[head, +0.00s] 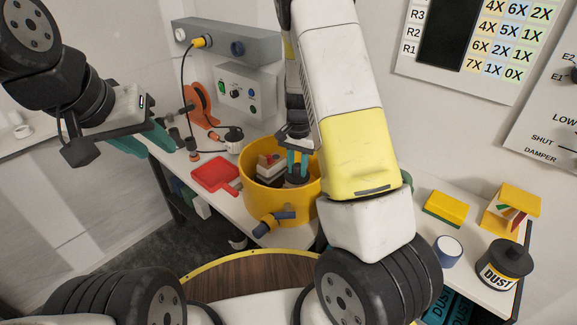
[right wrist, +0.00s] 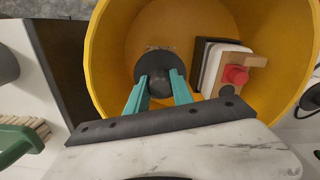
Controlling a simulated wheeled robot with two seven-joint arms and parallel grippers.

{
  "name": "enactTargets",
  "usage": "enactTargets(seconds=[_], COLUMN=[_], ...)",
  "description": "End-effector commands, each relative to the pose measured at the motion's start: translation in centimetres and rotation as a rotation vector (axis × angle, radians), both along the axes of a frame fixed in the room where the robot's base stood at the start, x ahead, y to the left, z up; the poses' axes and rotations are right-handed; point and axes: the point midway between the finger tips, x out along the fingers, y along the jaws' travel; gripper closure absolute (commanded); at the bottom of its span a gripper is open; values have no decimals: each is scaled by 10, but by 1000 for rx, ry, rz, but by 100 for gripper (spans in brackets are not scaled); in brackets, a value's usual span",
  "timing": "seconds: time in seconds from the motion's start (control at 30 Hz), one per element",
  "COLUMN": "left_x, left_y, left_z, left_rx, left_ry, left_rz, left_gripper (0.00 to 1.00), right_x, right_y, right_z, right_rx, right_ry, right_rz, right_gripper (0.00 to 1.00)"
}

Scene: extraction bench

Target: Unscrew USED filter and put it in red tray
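A yellow round drum (head: 250,186) stands open on the bench; its wall fills much of the right wrist view (right wrist: 110,45). Inside it is a dark round part with a knob (right wrist: 157,73), possibly the used filter; no label is readable. My right gripper (head: 297,163) reaches down into the drum, its teal fingers on either side of the knob (right wrist: 159,82). I cannot tell whether they press on it. The red tray (head: 212,174) lies empty on the bench, left of the drum. My left gripper (head: 152,138) is over the bench's left end, seen side-on.
A small black-topped canister (head: 234,139) and an orange reel (head: 200,105) stand behind the tray. A DUST canister (head: 503,266) and yellow boxes (head: 445,208) stand at right.

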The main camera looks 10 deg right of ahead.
Motion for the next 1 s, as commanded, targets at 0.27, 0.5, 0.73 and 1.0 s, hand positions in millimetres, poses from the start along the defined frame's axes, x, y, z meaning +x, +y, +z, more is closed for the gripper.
enactTargets(seconds=[0.27,0.5,0.73,1.0], left_x=[0,0,0,0], left_y=[0,0,0,0], left_z=[0,0,0,0], left_rx=[0,0,0,0], left_ry=[0,0,0,0], left_rz=[0,0,0,0], left_gripper=[64,64,64,64], right_x=[0,0,0,0], right_y=[-1,-1,-1,-1], right_z=[0,1,1,1], right_rx=[1,3,1,0], right_ry=[-1,-2,-2,-2], right_rz=[73,579,1079,1644], right_gripper=[100,100,100,100])
